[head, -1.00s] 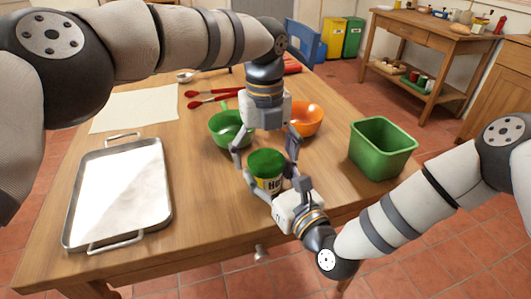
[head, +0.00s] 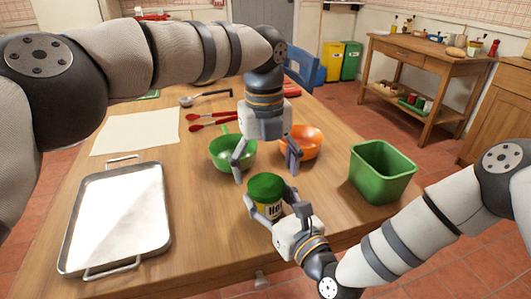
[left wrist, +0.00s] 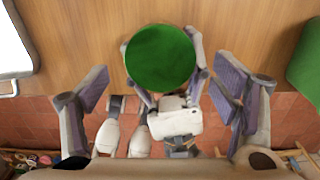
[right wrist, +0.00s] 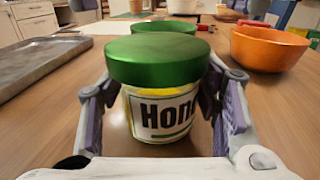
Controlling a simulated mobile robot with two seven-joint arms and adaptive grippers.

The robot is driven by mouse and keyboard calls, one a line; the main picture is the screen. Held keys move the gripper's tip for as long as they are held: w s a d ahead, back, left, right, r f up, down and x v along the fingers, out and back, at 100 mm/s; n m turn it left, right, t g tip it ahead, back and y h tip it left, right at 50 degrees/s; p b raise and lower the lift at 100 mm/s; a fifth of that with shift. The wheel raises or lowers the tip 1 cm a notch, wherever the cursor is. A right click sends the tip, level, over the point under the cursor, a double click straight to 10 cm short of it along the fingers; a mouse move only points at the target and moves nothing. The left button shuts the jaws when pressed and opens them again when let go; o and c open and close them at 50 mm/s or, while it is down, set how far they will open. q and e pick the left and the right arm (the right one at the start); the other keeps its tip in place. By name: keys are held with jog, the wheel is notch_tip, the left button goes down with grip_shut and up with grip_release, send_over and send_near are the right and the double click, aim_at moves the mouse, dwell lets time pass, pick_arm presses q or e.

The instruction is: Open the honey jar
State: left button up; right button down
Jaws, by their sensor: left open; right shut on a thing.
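The honey jar (head: 268,209) stands upright near the table's front edge, with a yellow band and a white "Honey" label (right wrist: 165,115). Its green lid (head: 266,187) sits on top; it also shows in the left wrist view (left wrist: 161,58) and the right wrist view (right wrist: 157,58). My right gripper (head: 275,212) is shut around the jar's body below the lid, one finger on each side. My left gripper (head: 266,172) points down above the lid, open and empty, with its fingers wide apart.
A green bowl (head: 232,153) and an orange bowl (head: 302,141) stand behind the jar. A green bin (head: 382,172) is at the right, a metal tray (head: 70,262) at the left. Red-handled utensils (head: 210,122) and a pale mat (head: 135,130) lie farther back.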

pick_arm(q)
jog(key=shift+f, duration=1.45)
jog(key=c, duration=1.2)
jog(key=o, duration=1.3)
notch_tip(320, 180, up, 5)
jog(key=shift+f, duration=0.2)
pick_arm(e)
jog(key=shift+c, duration=2.4)
grip_release()
